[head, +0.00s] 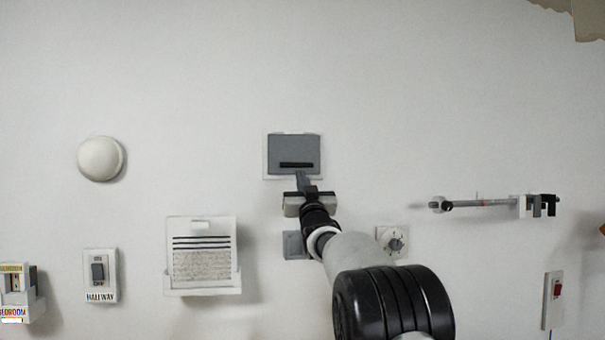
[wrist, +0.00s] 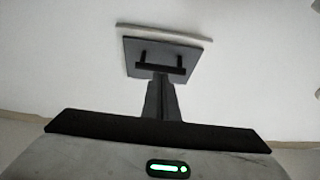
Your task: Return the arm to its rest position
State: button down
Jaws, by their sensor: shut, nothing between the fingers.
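My gripper (head: 301,176) reaches up to the wall, its fingertips at the lower edge of a grey panel (head: 288,149) in a white frame. The panel has a dark horizontal bar across its lower part. In the wrist view my gripper (wrist: 161,76) is shut with its fingers together, and the grey panel (wrist: 190,54) with its black bar handle lies just past the tips. I cannot tell whether the tips touch the panel. My arm comes up from the lower right and hides part of the wall below the panel.
A grey plate (head: 293,246) and a round dial (head: 394,243) sit close beside my arm. Left are a vent box (head: 202,257), a hallway switch (head: 99,275) and a white dome (head: 100,158). Right are a horizontal rod (head: 485,203) and a red switch (head: 556,290). The upper wall is mostly clear.

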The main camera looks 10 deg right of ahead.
notch_tip(320, 180, down, 7)
jog(key=w, duration=0.1)
jog(key=s+a+f+g, duration=0.1)
jog(key=s+f+g, duration=0.65)
jog(key=s, duration=1.05)
jog(key=s+a+f+g, duration=0.2)
jog(key=s+f+g, duration=0.2)
jog(key=s+f, duration=1.05)
jog(key=s+a+f+g, duration=0.1)
jog(key=s+f+g, duration=0.5)
jog(key=s, duration=1.5)
notch_tip(320, 180, up, 25)
jog(key=s+p, duration=0.2)
jog(key=p, duration=2.4)
jog(key=shift+s+f+g, duration=0.15)
jog(key=shift+f+g, duration=0.05)
jog(key=shift+g, duration=0.25)
